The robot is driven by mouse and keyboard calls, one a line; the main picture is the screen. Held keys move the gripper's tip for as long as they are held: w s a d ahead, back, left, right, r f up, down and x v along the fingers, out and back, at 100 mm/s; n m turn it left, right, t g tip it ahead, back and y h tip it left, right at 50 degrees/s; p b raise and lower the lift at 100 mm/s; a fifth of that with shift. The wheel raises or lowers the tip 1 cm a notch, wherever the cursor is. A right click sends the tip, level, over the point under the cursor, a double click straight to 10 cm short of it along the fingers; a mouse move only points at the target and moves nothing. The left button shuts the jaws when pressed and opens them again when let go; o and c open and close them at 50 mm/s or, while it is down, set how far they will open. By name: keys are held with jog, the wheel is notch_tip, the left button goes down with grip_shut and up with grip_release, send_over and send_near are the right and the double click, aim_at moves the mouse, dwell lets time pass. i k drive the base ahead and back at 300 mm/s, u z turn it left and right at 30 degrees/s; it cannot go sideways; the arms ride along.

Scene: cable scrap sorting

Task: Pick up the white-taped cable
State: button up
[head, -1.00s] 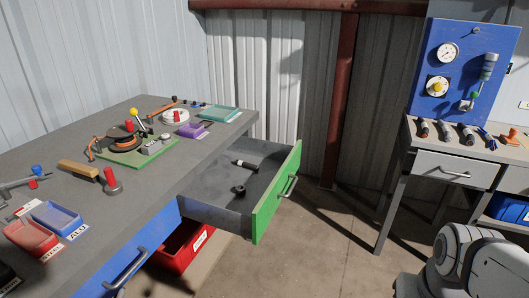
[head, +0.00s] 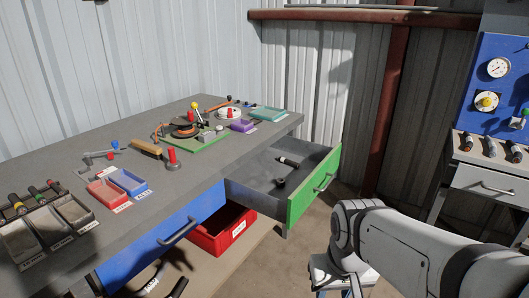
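A short black piece with a white band (head: 289,161) lies in the open green-fronted drawer (head: 253,193). It looks like a white-taped cable, but it is small in the picture. A dark, bent cable-like thing with a white patch (head: 150,285) also shows at the bottom edge, below the blue drawer, partly cut off. I cannot tell which of these is the named cable. My white arm reaches in from the lower right, in front of the floor. My gripper is not visible.
A dark ring-like part (head: 280,182) lies in the same drawer. A red bin (head: 222,238) stands below. The grey workbench (head: 195,178) holds trays, a reel and tools. Several short dark pieces lie on the right-hand bench (head: 500,180). Floor shows between the benches.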

aim_at(281, 159)
jog(key=z, duration=0.1)
jog(key=i, duration=1.5)
jog(key=u, duration=0.1)
